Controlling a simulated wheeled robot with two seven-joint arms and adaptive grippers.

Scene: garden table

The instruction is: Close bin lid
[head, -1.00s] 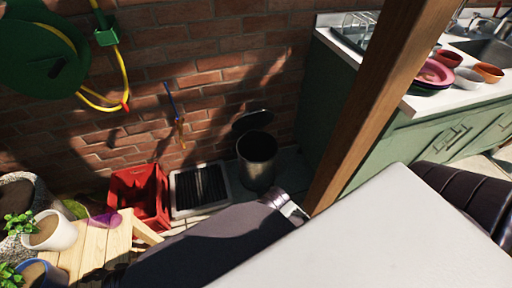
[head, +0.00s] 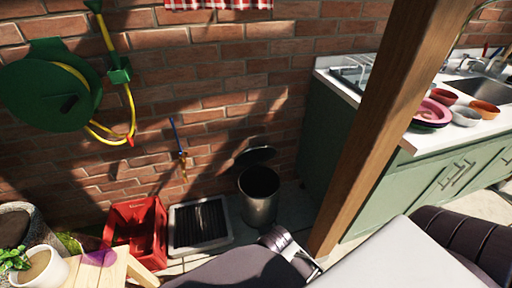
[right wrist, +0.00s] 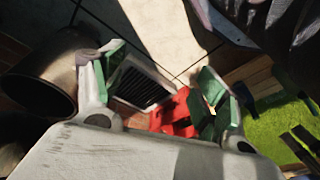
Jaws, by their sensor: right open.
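The bin (head: 259,205) is a dark metallic cylinder standing on the paving by the brick wall in the head view. Its round black lid (head: 255,156) stands open, tilted up at the back of the rim, and the dark mouth shows. The bin (right wrist: 45,75) also shows at the left of the right wrist view, close beside my right gripper. My right gripper (right wrist: 160,88) has its green-padded fingers spread apart with nothing between them. My right gripper does not show in the head view. My left gripper is in neither view.
A black-grated tray (head: 200,224) and a red crate (head: 137,232) stand left of the bin. A wooden post (head: 375,130) and a green cabinet (head: 325,150) are to its right. A wooden bench (head: 100,272) with a potted plant is at lower left.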

